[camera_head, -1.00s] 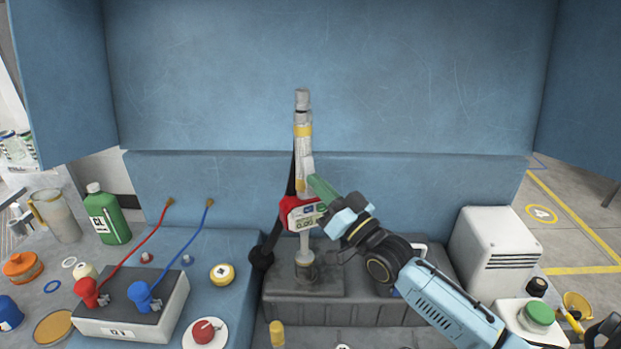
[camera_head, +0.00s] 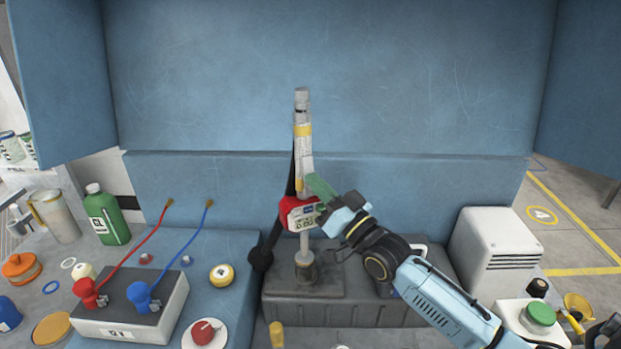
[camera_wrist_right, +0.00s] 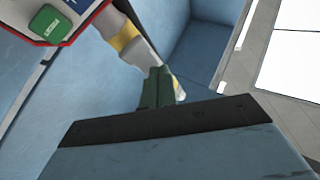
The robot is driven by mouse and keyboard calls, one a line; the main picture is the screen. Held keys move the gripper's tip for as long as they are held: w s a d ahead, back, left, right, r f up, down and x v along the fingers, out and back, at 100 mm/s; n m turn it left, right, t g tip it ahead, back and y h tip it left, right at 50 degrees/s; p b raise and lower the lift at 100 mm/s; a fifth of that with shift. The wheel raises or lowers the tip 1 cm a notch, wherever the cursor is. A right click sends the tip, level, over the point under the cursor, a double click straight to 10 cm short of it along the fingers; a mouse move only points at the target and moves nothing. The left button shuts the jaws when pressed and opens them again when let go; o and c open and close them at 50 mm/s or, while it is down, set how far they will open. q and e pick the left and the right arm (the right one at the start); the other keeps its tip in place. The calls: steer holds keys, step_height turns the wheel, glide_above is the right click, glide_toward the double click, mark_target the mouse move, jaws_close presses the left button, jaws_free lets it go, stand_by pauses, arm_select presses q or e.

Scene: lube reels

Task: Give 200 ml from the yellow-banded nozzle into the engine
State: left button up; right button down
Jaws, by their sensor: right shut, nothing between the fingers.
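The yellow-banded nozzle (camera_head: 303,150) stands upright, its grey spout pointing up and a yellow band around its upper part. Its red meter (camera_head: 298,213) has a small display and a green button; the digits are too small to read surely. The nozzle's lower stem goes down to the grey engine block (camera_head: 330,312). My right gripper (camera_head: 318,187) is shut and empty, its green fingertips at the nozzle's right side, just above the meter. In the right wrist view the green fingertips (camera_wrist_right: 157,90) are against or very near the nozzle body (camera_wrist_right: 140,52); contact is unclear. My left gripper is out of view.
A grey box with red and blue nozzles (camera_head: 120,305) stands at the left, near a green bottle (camera_head: 108,218) and a clear jug (camera_head: 58,215). A white vented box (camera_head: 495,250) and a green button (camera_head: 540,314) are at the right. A blue wall is behind.

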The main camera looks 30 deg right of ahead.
steer(key=shift+w+f, duration=0.1)
steer(key=shift+w, duration=0.05)
stand_by(0.4)
steer(key=shift+s+a+r+p, duration=0.1)
steer(key=shift+s+r+p, duration=0.1)
steer(key=shift+s+p, duration=0.25)
steer(key=shift+s+r+p, duration=0.2)
steer(key=shift+s+p, duration=0.15)
steer(key=shift+s, duration=0.15)
steer(key=s+p, duration=0.1)
steer(key=s+r+p, duration=0.1)
steer(key=s, duration=0.1)
steer(key=s+p, duration=0.1)
steer(key=p, duration=0.1)
steer(key=shift+s+a+r, duration=0.25)
steer(key=shift+s+r, duration=0.05)
steer(key=shift+s, duration=0.05)
